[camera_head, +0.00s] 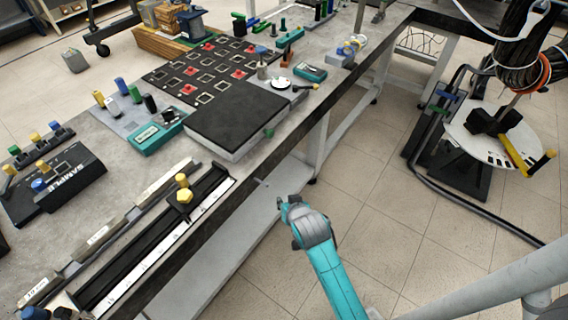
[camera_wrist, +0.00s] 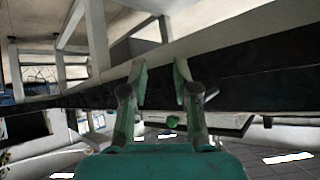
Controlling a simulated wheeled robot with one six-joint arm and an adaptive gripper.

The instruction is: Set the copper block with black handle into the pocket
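A dark board with several square, pale-rimmed pockets (camera_head: 206,69) lies on the workbench, with a few red pieces in it. A small brownish piece with a dark top (camera_head: 286,59) stands right of the board; it may be the copper block with black handle, but it is too small to be sure. My gripper (camera_head: 285,209) is off the bench's front edge, over the floor side, apart from the board and that piece. In the wrist view my gripper (camera_wrist: 161,75) has its two fingers spread, with nothing held between them. The wrist view shows neither block nor pockets.
The bench's dark front edge (camera_head: 318,128) lies between my gripper and the bench top. A black rail with a yellow knob (camera_head: 183,188) lies front left. A round white stand (camera_head: 500,133) is at right.

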